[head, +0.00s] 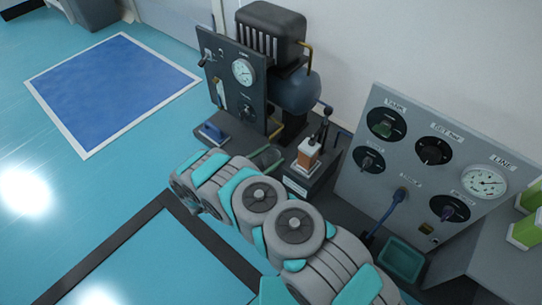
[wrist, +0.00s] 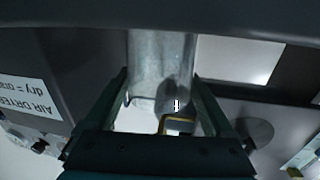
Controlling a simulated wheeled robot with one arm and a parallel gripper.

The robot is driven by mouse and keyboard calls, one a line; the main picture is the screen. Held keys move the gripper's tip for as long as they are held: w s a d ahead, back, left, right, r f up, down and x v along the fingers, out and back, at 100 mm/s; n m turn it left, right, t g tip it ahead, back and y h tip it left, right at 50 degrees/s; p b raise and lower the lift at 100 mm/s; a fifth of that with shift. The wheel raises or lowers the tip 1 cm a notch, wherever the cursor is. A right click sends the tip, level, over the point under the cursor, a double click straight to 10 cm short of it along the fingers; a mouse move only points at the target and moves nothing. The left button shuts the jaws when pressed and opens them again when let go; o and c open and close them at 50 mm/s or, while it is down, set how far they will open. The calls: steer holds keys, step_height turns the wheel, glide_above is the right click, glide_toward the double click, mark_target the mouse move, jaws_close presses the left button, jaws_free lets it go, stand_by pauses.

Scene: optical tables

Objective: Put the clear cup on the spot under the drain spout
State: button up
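The clear cup (wrist: 160,70) shows in the wrist view as a pale, see-through shape between the two fingers of my gripper (wrist: 160,85). Both fingers lie right along its sides, and I see no clear gap. In the head view my gripper is hidden behind my own arm links. A greenish, see-through shape (head: 266,158) just beyond the arm may be the cup. A small brass hook-shaped pipe (wrist: 178,122) shows below the cup in the wrist view. I cannot make out the drain spout or the spot under it for sure.
A dark panel with a gauge (head: 243,72) and a compressor tank (head: 298,90) stand beyond my arm. A grey panel with knobs (head: 410,160) and a green tray (head: 401,260) are at right. A label (wrist: 38,95) is close by my gripper. The floor at left is clear.

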steer(key=shift+o, duration=0.7)
steer(key=shift+r, duration=0.1)
steer(key=p+v, duration=0.1)
steer(key=v, duration=1.1)
stand_by(1.6)
